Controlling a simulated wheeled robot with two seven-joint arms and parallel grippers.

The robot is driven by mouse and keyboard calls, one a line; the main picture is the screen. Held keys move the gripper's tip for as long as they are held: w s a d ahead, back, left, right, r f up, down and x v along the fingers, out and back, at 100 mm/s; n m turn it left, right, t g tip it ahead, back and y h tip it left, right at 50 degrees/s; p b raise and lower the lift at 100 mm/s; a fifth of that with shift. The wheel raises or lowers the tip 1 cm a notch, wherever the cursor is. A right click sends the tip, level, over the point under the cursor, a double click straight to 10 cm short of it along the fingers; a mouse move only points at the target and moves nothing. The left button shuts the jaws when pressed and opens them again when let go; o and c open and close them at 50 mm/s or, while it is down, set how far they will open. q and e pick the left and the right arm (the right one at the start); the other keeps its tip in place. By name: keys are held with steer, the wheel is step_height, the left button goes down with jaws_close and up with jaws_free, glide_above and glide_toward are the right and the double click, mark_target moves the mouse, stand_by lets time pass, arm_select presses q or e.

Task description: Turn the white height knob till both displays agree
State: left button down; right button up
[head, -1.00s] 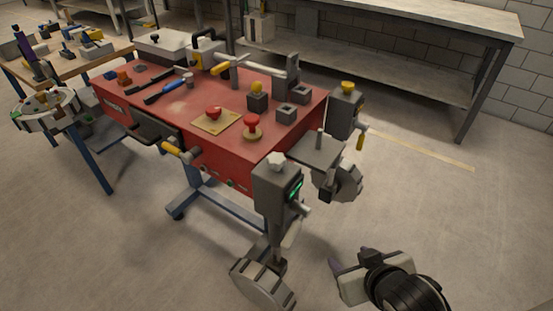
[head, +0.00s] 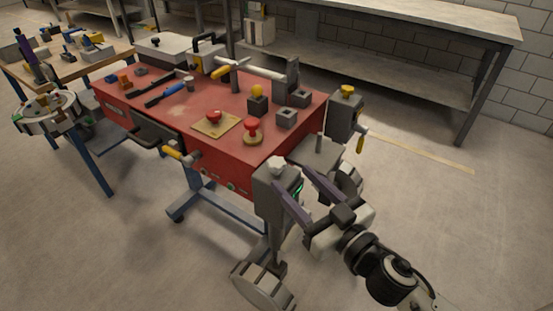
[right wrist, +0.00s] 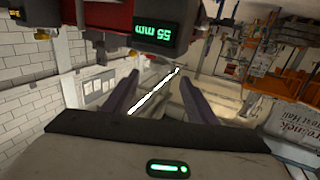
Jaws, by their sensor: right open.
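The white height knob (head: 277,161) sits on top of the grey housing (head: 272,186) at the near corner of the red sandbed machine (head: 225,150). A green-lit display (head: 299,190) on that housing is partly covered by my right gripper. My right gripper (head: 289,181) is open and empty, with its purple fingers beside the housing, below the knob. In the right wrist view, a display (right wrist: 158,29) reads 55 mm upside down, above the open gripper fingers (right wrist: 157,82). The knob does not show there. I cannot make out a second display's reading. My left gripper is out of view.
A second grey post with a yellow knob (head: 347,90) stands at the machine's right corner. Red knobs (head: 252,128) and blocks lie on the red top. A workbench (head: 430,60) stands behind. The floor at right is clear.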

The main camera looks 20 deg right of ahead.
mark_target(282, 167)
steer(key=p+x, duration=0.1)
steer(key=x, duration=0.7)
steer(key=shift+f, duration=0.1)
steer(key=c, duration=1.1)
steer(key=shift+o, duration=0.2)
steer(key=shift+d, duration=0.1)
